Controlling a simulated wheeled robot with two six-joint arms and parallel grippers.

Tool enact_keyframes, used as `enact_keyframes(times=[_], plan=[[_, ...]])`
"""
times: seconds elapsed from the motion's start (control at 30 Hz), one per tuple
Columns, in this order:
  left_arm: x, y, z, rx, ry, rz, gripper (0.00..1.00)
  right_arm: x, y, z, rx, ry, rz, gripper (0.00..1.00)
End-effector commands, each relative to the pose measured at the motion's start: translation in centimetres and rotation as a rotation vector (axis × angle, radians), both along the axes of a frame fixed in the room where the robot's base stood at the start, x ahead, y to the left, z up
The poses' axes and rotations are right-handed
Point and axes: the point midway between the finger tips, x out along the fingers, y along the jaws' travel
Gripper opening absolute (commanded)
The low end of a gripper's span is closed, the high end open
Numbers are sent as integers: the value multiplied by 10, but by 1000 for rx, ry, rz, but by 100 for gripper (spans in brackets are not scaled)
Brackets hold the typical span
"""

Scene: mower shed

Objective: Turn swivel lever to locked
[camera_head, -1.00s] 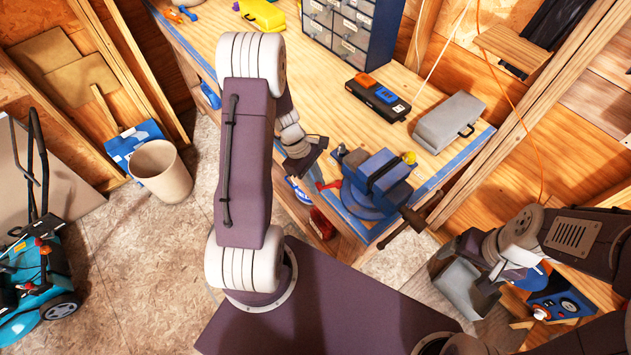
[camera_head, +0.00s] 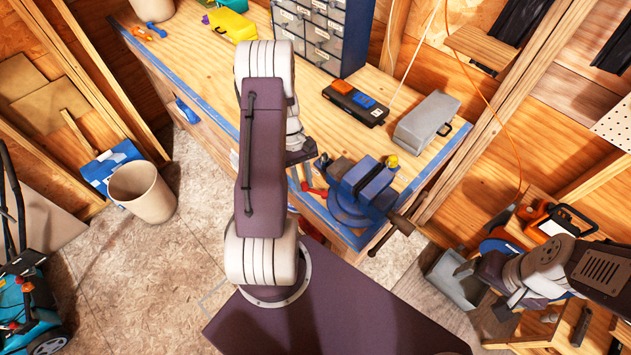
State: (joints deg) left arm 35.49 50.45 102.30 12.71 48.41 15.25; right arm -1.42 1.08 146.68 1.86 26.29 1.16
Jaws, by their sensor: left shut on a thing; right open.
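The blue bench vise (camera_head: 368,182) stands on a round blue base at the front right corner of the workbench. A small red bar (camera_head: 317,191), perhaps the swivel lever, shows at the left side of this base; its locked or unlocked position cannot be read. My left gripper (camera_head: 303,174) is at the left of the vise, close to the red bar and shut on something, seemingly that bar. My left arm partly covers the jaws and the contact is unclear. My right gripper (camera_head: 468,267) is open and empty at the lower right, beside a grey bin.
A black case with orange and blue parts (camera_head: 356,102) and a grey box (camera_head: 427,120) lie on the workbench (camera_head: 240,85) behind the vise. The vise's dark screw end (camera_head: 398,222) juts past the front edge. The grey bin (camera_head: 455,282) stands right of the bench.

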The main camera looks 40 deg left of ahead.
Motion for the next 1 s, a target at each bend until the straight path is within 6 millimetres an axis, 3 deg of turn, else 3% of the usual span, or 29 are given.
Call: enact_keyframes(times=[0.5, 1.0], plan=[[18, 5, 0, -1, 0, -343, 0, 0, 0, -2, 0, 0, 0, 84], [23, 4, -1, -4, 3, -434, 0, 0, 0, -3, 0, 0, 0, 84]])
